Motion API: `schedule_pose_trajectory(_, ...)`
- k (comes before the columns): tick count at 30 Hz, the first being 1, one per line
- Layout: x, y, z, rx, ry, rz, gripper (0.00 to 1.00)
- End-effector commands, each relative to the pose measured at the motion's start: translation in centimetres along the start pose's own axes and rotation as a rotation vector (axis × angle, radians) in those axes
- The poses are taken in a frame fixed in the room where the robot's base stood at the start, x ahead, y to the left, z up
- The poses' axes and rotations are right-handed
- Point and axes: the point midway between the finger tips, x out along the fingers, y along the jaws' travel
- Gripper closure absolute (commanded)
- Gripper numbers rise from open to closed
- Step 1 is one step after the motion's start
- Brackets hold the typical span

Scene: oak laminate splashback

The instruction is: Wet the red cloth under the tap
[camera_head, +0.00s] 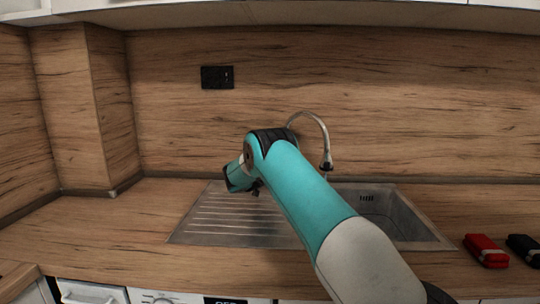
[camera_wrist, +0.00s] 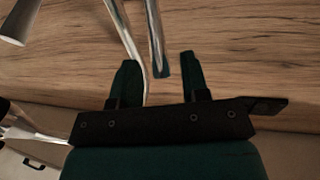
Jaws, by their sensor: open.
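The red cloth (camera_head: 485,250) lies folded on the counter to the right of the sink (camera_head: 410,225). The tap (camera_head: 322,132) has an arched silver spout whose end hangs over the sink area; its base is hidden behind my arm. My gripper (camera_wrist: 158,66) is open, with its two dark fingers apart. In the wrist view a silver rod of the tap (camera_wrist: 155,35) reaches between the fingers, and a second thin tube runs close to the left finger. I cannot tell whether they touch. In the head view my gripper is mostly hidden by the arm. No water is visible.
A black folded item (camera_head: 524,248) lies right of the red cloth. The ribbed drainboard (camera_head: 225,222) is left of the basin. A black socket (camera_head: 217,77) is on the splashback. The counter at left is clear; a wall cabinet overhangs above.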

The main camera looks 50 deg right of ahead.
Motion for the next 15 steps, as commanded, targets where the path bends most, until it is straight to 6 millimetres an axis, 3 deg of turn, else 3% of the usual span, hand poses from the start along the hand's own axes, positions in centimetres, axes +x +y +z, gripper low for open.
schedule_pose_trajectory(6,3.0,0.0,0.0,0.0,-0.001,0.002,0.58)
schedule_pose_trajectory(15,4.3,0.0,0.0,-0.002,-0.001,0.0,0.58)
